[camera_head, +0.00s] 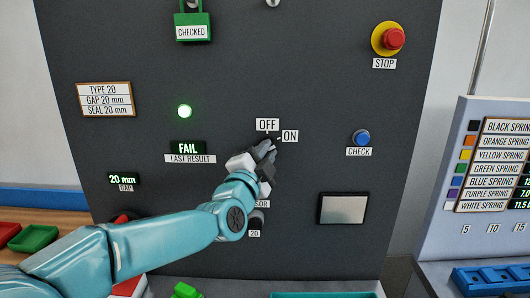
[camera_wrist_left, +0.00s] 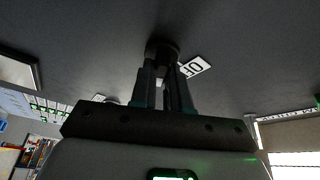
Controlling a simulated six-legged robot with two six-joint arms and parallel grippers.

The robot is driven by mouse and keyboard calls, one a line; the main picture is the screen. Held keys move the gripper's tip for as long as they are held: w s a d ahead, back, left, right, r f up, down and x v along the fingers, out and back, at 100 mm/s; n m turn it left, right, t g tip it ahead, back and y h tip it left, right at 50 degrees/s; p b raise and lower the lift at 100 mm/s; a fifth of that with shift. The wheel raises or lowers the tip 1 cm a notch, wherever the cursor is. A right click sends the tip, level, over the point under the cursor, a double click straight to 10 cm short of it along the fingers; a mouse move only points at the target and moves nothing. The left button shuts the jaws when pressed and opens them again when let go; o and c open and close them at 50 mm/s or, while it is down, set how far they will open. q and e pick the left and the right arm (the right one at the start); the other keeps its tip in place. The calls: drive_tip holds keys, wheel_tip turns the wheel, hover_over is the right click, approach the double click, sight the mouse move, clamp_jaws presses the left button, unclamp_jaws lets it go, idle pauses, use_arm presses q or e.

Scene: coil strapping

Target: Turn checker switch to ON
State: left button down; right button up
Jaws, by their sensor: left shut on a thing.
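The checker switch is a dark knob (camera_wrist_left: 162,50) on the grey panel, seen in the left wrist view. In the head view it is mostly hidden by my left gripper. The OFF label (camera_head: 267,125) is above it and the ON label (camera_head: 290,136) is to its upper right. My left gripper (camera_head: 267,152) reaches up to the panel and is shut on the knob, with one finger on each side in the wrist view (camera_wrist_left: 163,88). The knob's exact pointing direction cannot be told. My right gripper is not in view.
The panel carries a lit green lamp (camera_head: 184,111), a FAIL display (camera_head: 188,148), a blue CHECK button (camera_head: 361,138), a red STOP button (camera_head: 392,39) and a green CHECKED tag (camera_head: 192,25). A spring chart (camera_head: 497,165) stands at right. A green tray (camera_head: 34,238) is at left.

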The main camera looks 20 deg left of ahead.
use_arm(q)
drive_tip(key=c, duration=1.1)
unclamp_jaws()
drive_tip(key=shift+s+d, duration=0.1)
drive_tip(key=shift+r, duration=0.1)
drive_tip(key=b+v, duration=0.4)
drive_tip(key=v, duration=1.2)
drive_tip(key=shift+s, duration=0.2)
